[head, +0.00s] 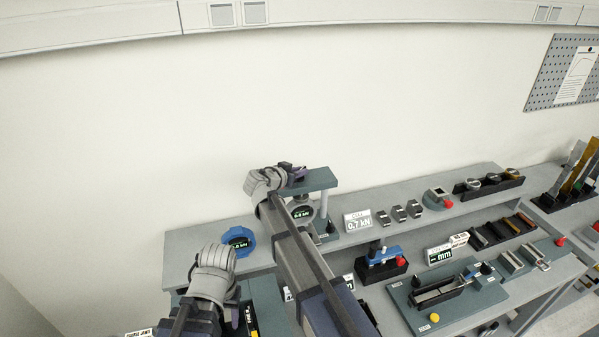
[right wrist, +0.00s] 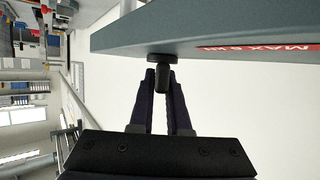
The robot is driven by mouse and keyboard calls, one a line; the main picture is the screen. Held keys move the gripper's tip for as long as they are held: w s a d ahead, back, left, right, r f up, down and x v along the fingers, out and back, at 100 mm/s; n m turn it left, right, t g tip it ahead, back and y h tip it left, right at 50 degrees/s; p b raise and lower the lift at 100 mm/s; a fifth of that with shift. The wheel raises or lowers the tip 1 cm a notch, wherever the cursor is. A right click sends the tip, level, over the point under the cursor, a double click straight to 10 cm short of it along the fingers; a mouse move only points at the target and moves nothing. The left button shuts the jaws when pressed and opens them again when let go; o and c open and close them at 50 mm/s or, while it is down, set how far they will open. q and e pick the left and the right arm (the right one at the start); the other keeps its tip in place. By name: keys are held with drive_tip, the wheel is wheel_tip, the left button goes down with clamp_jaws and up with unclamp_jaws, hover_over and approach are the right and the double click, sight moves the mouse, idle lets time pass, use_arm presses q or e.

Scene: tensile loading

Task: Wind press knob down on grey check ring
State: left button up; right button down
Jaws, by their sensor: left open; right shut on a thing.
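The press stands on the shelf with a teal top plate (head: 318,179). In the right wrist view the press plate (right wrist: 225,28) carries a red label reading MAX. A small black press knob (right wrist: 162,76) sits against the plate. My right gripper (right wrist: 160,82) is shut on the knob; in the head view it is beside the plate top. The grey check ring (head: 303,213) with a dark display stands under the plate, partly hidden by my right arm; contact above it cannot be seen. My left gripper (head: 190,319) is open at the lower left, its fingertips hard to make out.
A blue ring (head: 238,241) with a display is on the shelf left of the press. A 0.7 kN sign (head: 357,221) and several small grey blocks stand to its right. A blue-topped device (head: 381,261) and a teal fixture (head: 440,297) are on the lower bench.

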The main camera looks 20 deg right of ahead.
drive_tip(key=shift+f+m+g+h, duration=0.1)
drive_tip(key=shift+m+g+h, duration=0.2)
drive_tip(key=shift+m+g, duration=0.25)
drive_tip(key=c, duration=0.9)
unclamp_jaws()
drive_tip(key=p+v, duration=0.2)
drive_tip(key=v, duration=0.4)
drive_tip(key=shift+s+a+r+p, duration=0.25)
drive_tip(key=shift+r+p, duration=0.05)
drive_tip(key=shift+p, duration=0.05)
drive_tip(key=shift+s+a+r, duration=0.1)
drive_tip(key=shift+s+a, duration=0.2)
drive_tip(key=shift+a, duration=0.15)
